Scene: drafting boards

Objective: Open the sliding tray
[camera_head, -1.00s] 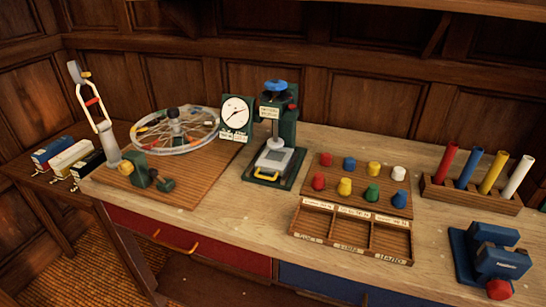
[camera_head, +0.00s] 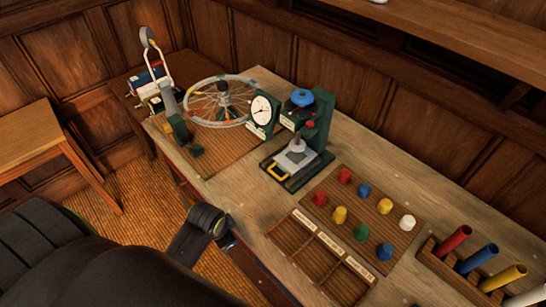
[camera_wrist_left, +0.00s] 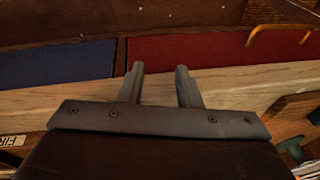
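A grey sliding tray (camera_head: 292,160) with a yellow handle (camera_head: 278,173) sits at the base of the green press (camera_head: 317,127) on the workbench. It appears pushed in under the press column. My left arm comes in at the lower left of the head view, in front of the bench edge and well apart from the tray; its gripper is not clear there. In the left wrist view my left gripper (camera_wrist_left: 160,72) has its two fingers apart with nothing between them. The tray is not seen in that view. My right gripper is not in view.
A dial gauge (camera_head: 261,112) and a spoked wheel (camera_head: 217,100) stand left of the press. A peg board (camera_head: 341,217) and compartment box (camera_head: 290,235) lie right of it. The wrist view shows a red drawer (camera_wrist_left: 200,50) and blue drawer (camera_wrist_left: 60,60).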

